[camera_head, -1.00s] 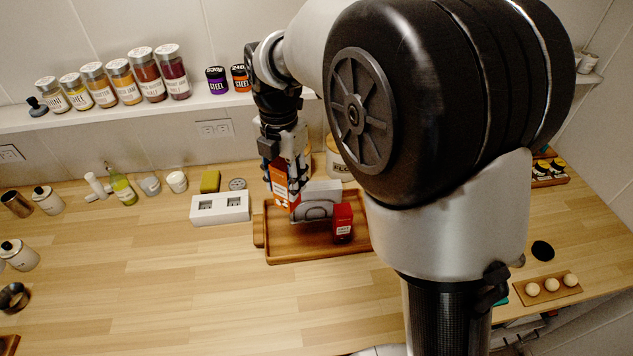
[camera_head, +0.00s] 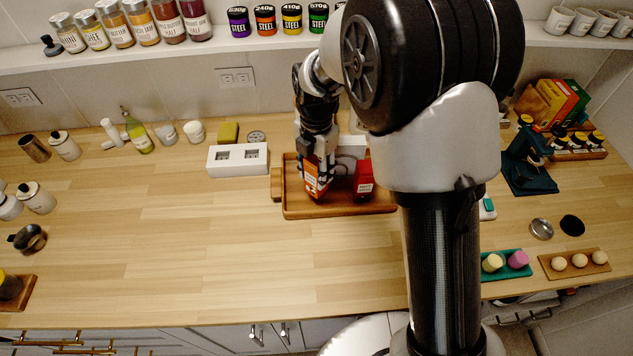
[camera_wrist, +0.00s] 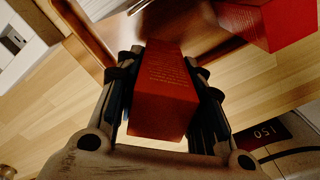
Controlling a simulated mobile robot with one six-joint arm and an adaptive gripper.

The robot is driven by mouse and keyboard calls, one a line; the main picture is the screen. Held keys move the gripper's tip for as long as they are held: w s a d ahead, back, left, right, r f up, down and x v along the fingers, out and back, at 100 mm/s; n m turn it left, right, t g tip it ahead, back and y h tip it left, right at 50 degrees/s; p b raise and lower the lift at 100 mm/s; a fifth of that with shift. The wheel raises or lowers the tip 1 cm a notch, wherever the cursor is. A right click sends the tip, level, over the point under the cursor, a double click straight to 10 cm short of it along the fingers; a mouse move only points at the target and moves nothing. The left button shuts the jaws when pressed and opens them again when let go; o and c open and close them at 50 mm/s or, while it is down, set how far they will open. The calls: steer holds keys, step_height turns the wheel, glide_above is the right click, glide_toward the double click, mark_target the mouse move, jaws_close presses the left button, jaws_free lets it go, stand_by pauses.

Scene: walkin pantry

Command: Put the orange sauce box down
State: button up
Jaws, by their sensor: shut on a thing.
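The orange sauce box (camera_head: 316,184) is in my gripper (camera_head: 318,164), over the left part of the wooden tray (camera_head: 300,213) in the head view. It looks slightly tilted there. I cannot tell whether its lower end touches the tray. In the wrist view the box (camera_wrist: 165,95) sits between the two fingers of my gripper (camera_wrist: 163,72), which is shut on it. A red box (camera_head: 363,182) stands on the tray to the right, apart from the held box; it also shows in the wrist view (camera_wrist: 280,20).
A white block with two dark openings (camera_head: 238,160) stands left of the tray. A white item (camera_head: 350,150) is close behind the boxes, partly hidden by my arm. A shelf of jars (camera_head: 140,45) runs above. The counter's front left (camera_head: 180,255) is clear.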

mark_target(316, 181)
steer(key=shift+f+b, duration=0.45)
steer(key=shift+f, duration=1.55)
steer(key=shift+f, duration=0.25)
steer(key=o, duration=1.1)
step_height(316, 181, up, 13)
steer(key=p, duration=0.3)
steer(key=shift+f, duration=0.2)
